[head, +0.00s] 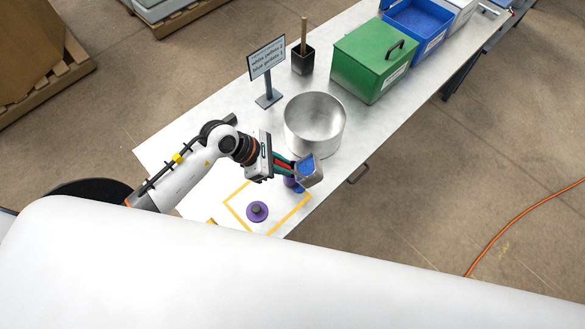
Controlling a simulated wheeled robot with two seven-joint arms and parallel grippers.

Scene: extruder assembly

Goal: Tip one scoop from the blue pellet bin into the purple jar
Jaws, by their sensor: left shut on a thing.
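My left gripper (279,167) is shut on the handle of a grey metal scoop (316,176). Blue pellets show in the scoop's mouth. The scoop is over the purple jar (290,183), which it and the gripper mostly hide. A blue patch shows low beside the jar; I cannot tell whether it is pellets inside it or outside. A purple lid with a dark knob (257,211) lies in the yellow marked square, left of the jar. The blue pellet bin (430,42) stands open at the far end of the table, with blue inside. My right gripper is not in view.
A large metal bowl (315,125) stands just behind the scoop. A sign on a stand (267,75), a black holder with a wooden stick (302,60) and a closed green bin (369,58) stand farther back. A pale bin (461,12) is beyond the blue one.

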